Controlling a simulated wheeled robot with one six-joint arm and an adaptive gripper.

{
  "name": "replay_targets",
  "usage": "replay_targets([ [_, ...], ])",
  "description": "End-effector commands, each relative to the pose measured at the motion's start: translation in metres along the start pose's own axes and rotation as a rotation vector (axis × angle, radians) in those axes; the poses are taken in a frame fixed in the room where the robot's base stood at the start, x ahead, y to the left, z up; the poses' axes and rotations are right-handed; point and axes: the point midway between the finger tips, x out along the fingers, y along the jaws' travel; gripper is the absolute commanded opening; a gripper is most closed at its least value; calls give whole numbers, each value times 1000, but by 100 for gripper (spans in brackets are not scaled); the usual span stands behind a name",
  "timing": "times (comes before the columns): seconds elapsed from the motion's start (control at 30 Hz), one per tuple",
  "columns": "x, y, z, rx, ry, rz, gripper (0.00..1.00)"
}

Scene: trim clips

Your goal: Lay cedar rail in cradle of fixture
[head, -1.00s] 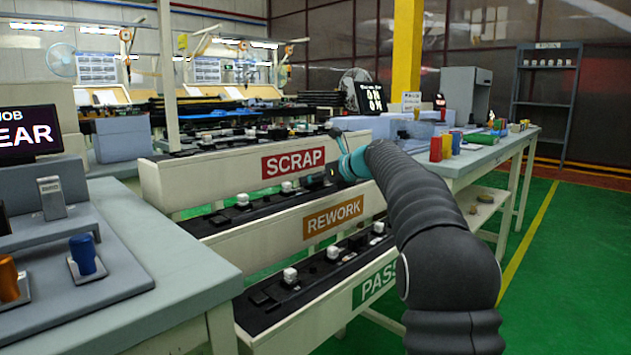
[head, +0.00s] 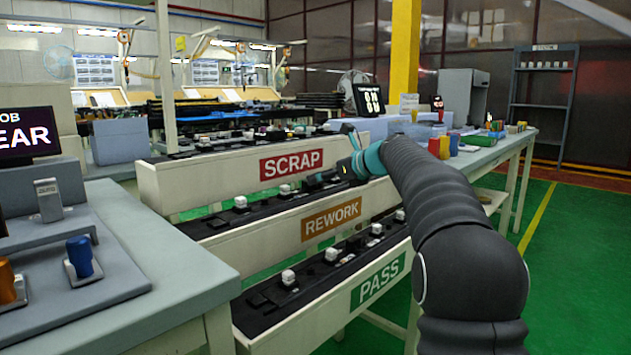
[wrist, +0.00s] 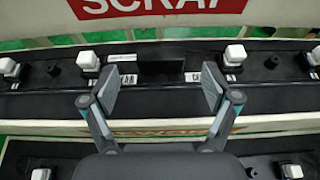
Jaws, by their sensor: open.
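My gripper (wrist: 160,90) is open and empty, its two fingers spread above the black shelf of the row marked REWORK. A dark block (wrist: 160,68) lies on that shelf just beyond the gap between the fingertips, with small white printed labels beside it, partly covered by the fingers and too small to read. In the head view my gripper (head: 347,168) is over the same row, in front of the SCRAP panel, and its fingers are hard to make out. I cannot pick out a cedar rail or a cradle fixture for certain in either view.
White-capped pieces (wrist: 235,54) stand on the shelf either side of the block. The SCRAP panel (head: 292,165) rises behind, and the PASS row (head: 378,280) lies in front. A grey bench (head: 150,260) with blue and orange handles stands left. Green floor at right is clear.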

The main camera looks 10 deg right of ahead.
Motion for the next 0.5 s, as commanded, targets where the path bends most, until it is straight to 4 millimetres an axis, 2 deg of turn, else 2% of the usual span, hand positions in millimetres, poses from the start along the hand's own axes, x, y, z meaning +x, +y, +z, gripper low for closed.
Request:
replay_targets([
  [0.03, -12, -1, 0, 0, -1, -4, 87],
  [0.2, -44, -1, 0, 0, 0, -3, 87],
  [0.3, -58, -1, 0, 0, 0, -3, 87],
  [0.5, -72, 0, 0, 0, 0, -1, 87],
])
